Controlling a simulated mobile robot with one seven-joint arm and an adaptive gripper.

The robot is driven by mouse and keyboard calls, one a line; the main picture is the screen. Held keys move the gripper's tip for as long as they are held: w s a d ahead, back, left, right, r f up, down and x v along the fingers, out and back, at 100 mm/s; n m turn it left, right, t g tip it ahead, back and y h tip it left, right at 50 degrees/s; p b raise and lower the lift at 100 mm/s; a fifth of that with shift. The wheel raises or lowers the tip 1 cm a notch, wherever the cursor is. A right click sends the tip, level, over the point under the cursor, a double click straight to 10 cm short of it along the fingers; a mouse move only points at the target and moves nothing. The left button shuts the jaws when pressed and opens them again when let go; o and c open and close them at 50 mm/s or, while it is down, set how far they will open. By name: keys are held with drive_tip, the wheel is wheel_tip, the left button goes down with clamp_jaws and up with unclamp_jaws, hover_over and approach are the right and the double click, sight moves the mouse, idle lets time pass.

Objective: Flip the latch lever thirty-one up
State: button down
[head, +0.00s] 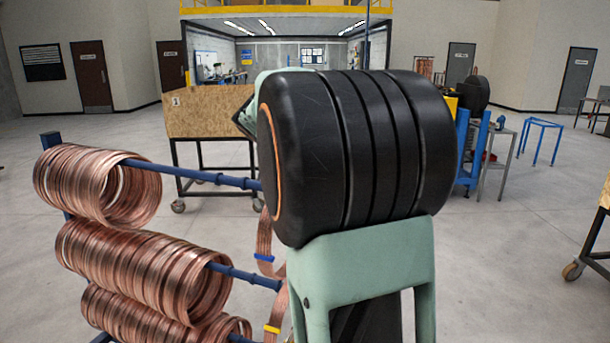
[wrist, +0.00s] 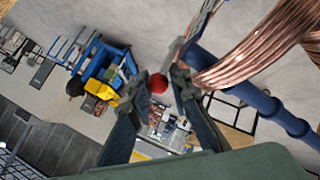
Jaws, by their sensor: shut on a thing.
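A round red knob (wrist: 158,83) shows between the two fingertips of my gripper (wrist: 157,88) in the wrist view. My gripper is shut on it, with one dark finger on each side. A pale metal strip (wrist: 185,42) runs up and right beyond the fingertips; I cannot tell if the knob is joined to it. No number thirty-one can be read on the knob. In the head view my own arm fills the middle and hides my gripper and the knob.
Copper coils (head: 98,184) hang on blue rods (head: 233,181) at the left in the head view. One coil (wrist: 262,48) is close to the right fingertip in the wrist view. A wooden crate on wheels (head: 213,112) stands behind.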

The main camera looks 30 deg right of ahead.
drive_tip(key=shift+s+d+f, duration=0.15)
drive_tip(key=shift+s+f, duration=0.1)
